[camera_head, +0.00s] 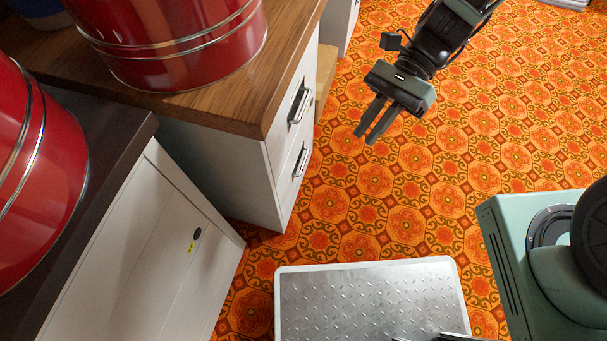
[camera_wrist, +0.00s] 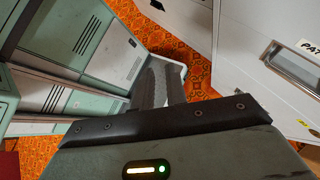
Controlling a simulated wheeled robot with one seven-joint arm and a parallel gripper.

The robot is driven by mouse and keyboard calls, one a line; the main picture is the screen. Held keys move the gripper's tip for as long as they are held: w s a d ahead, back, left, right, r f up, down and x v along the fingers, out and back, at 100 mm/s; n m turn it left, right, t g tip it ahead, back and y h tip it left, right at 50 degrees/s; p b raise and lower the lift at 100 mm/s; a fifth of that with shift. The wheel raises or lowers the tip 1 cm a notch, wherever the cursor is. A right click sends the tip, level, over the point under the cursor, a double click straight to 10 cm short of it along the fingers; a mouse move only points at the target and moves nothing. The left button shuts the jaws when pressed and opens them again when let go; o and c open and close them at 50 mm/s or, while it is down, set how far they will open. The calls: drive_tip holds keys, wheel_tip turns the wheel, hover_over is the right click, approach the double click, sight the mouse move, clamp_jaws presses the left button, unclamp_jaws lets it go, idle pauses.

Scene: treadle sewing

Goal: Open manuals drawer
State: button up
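My gripper (camera_head: 367,135) hangs over the patterned floor in the head view, to the right of a white drawer cabinet (camera_head: 225,170). Its two fingers look a little apart, with nothing between them, and touch no drawer. The cabinet front shows an upper drawer handle (camera_head: 299,104) and a lower drawer handle (camera_head: 300,161). Both drawers look shut. In the wrist view, a drawer handle (camera_wrist: 292,67) is at the right, below a label (camera_wrist: 311,47) cut off after "PAT". I cannot read any label marking the manuals drawer.
A dark-topped white cabinet (camera_head: 150,240) is at lower left. A metal tread-plate platform (camera_head: 370,300) lies at bottom centre, a green machine (camera_head: 515,270) at right. Patterned floor (camera_head: 500,130) is open around my gripper.

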drive_tip(key=w+d+f+m+t+y+b, duration=0.1)
drive_tip(key=w+f+m+t+y+b, duration=0.2)
drive_tip(key=f+m+b, duration=0.7)
drive_tip(key=w+d+f+m+t+y+b, duration=0.1)
drive_tip(key=w+f+m+y+b, duration=0.4)
drive_tip(key=f, duration=1.1)
drive_tip(key=m+t+y+b, duration=0.3)
drive_tip(key=m+t+b, duration=0.6)
drive_tip(key=m+t, duration=0.3)
approach(303, 163)
drive_tip(key=shift+m+g, duration=0.5)
drive_tip(key=shift+m, duration=0.1)
drive_tip(key=b+x, duration=0.2)
drive_tip(key=x, duration=0.1)
drive_tip(key=b+x, duration=0.2)
drive_tip(key=x, duration=0.1)
drive_tip(key=b+x, duration=0.2)
drive_tip(key=x, duration=0.2)
drive_tip(key=shift+w+d+f+b, duration=0.15)
drive_tip(key=shift+w+b, duration=0.2)
